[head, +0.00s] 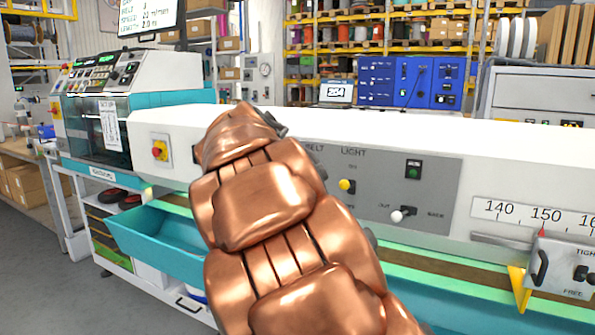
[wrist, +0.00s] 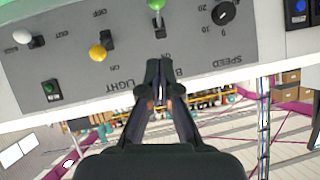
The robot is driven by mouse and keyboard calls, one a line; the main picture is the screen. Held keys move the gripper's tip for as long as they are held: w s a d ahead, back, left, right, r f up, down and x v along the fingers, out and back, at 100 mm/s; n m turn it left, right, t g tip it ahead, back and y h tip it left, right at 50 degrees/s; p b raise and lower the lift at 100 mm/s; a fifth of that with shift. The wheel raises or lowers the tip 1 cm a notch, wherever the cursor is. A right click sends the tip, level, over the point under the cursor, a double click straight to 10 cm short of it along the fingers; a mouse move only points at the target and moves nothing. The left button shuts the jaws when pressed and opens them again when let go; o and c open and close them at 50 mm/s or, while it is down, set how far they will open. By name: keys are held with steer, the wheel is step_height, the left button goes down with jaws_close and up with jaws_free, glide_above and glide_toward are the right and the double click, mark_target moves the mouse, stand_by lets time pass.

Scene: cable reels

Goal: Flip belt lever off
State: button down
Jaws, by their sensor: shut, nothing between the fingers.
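The wrist view shows the panel upside down. My gripper (wrist: 158,63) is shut and empty, its fingertips just below the lever in that view and covering part of the "BELT" label. I cannot tell whether the tips touch the stem. In the head view my copper arm hides the lever and the fingers. The grey control panel (head: 440,185) shows to the right of my arm.
The yellow light lever (wrist: 97,53) is close beside the belt lever, and it also shows in the head view (head: 346,185). A white-knobbed lever (head: 398,216), a green button (head: 413,170) and the black speed dial (wrist: 225,12) are also on the panel.

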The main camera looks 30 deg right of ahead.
steer(key=shift+s+a+r, duration=0.2)
steer(key=shift+s+a, duration=0.5)
steer(key=shift+a, duration=0.2)
steer(key=shift+s+a+r, duration=0.2)
steer(key=shift+s+a, duration=0.45)
steer(key=shift+a, duration=0.2)
steer(key=shift+f, duration=0.1)
steer(key=s+a+f+n+g+y, duration=0.2)
steer(key=s+f+n+g+y, duration=0.1)
steer(key=s+f, duration=0.65)
steer(key=s+a+f+n+g+y, duration=0.2)
steer(key=s+f, duration=0.6)
steer(key=f, duration=0.2)
steer(key=s+a+f+n+g+y, duration=0.2)
steer(key=s+a+f+n+g, duration=0.15)
steer(key=s+a+f, duration=0.45)
steer(key=s+a+f+n+g+y, duration=0.2)
steer(key=s+a+f+n, duration=0.2)
steer(key=s, duration=0.8)
steer(key=s+p+v, duration=0.2)
steer(key=p+v, duration=0.7)
steer(key=v, duration=0.1)
steer(key=s+r+p+v, duration=0.1)
steer(key=s+p+v, duration=0.1)
steer(key=p+v, duration=0.8)
steer(key=shift+s+d+t, duration=0.3)
steer(key=shift+s+t, duration=0.1)
steer(key=shift+t, duration=0.05)
steer(key=shift+d+r, duration=0.1)
steer(key=shift+d, duration=0.05)
